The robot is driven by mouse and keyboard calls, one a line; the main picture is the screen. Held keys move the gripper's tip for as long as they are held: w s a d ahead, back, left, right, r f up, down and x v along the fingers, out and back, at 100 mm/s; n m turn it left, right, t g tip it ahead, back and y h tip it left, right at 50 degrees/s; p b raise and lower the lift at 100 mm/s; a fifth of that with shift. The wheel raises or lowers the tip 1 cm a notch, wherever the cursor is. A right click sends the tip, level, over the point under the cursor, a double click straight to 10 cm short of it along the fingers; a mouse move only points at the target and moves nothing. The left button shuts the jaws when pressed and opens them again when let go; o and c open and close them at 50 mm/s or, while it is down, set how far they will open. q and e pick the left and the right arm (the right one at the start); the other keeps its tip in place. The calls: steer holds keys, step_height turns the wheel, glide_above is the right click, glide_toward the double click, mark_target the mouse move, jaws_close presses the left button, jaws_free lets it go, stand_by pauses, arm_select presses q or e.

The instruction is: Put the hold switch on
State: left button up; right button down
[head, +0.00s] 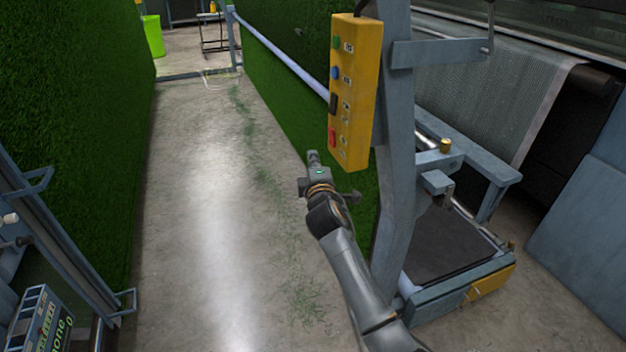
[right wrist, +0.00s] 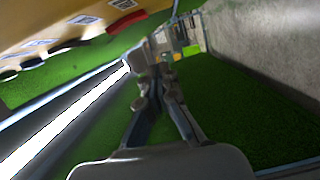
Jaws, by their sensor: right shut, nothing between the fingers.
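A yellow control box (head: 357,95) hangs on a grey post in the head view. Its face has a green button (head: 336,42), a blue button (head: 334,73), a black switch (head: 333,104) and a red switch (head: 332,137), each beside a small label. The labels are too small to read, so I cannot tell which is the hold switch. My right gripper (head: 314,160) is shut and empty, just below and left of the box, apart from it. In the right wrist view the gripper (right wrist: 163,68) points past the red switch (right wrist: 127,22). My left gripper is not in view.
The grey post (head: 397,150) stands right of the box, with a machine frame (head: 460,175) behind it. A turf wall (head: 280,100) with a long rail runs behind the gripper. The concrete aisle (head: 200,200) to the left is open.

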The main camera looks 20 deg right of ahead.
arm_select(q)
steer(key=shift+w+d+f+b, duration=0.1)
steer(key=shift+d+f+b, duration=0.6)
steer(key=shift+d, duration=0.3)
arm_select(e)
steer(key=d+v, duration=0.1)
steer(key=v, duration=0.5)
steer(key=shift+s+a+f, duration=0.25)
steer(key=shift+s+a, duration=0.05)
steer(key=shift+s, duration=0.25)
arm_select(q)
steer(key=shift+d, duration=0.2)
